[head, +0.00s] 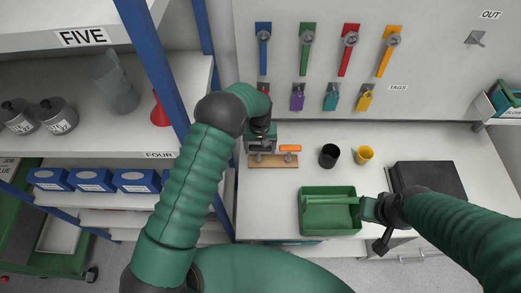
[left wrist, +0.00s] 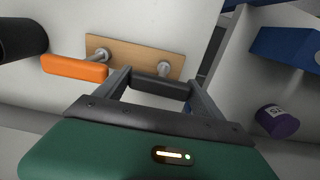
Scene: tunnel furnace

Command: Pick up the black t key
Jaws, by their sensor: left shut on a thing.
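The black t key shows in the left wrist view (left wrist: 160,88) as a dark bar handle at the right peg of a small wooden board (left wrist: 135,53). My left gripper (left wrist: 158,80) is shut on this handle, one finger at each end. In the head view my left gripper (head: 260,148) is over the left part of the board (head: 288,162) and mostly hides the black key. An orange t key (head: 290,148) sits at the board's other peg, and its handle also shows in the left wrist view (left wrist: 74,66). My right gripper (head: 369,209) is by the green tray; its fingers are unclear.
The green tray (head: 330,233) stands at the table front. A black cup (head: 329,155) and a yellow cup (head: 363,154) stand right of the board. A black box (head: 430,177) is at the right. A blue shelf post (head: 152,62) stands close left of my left arm.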

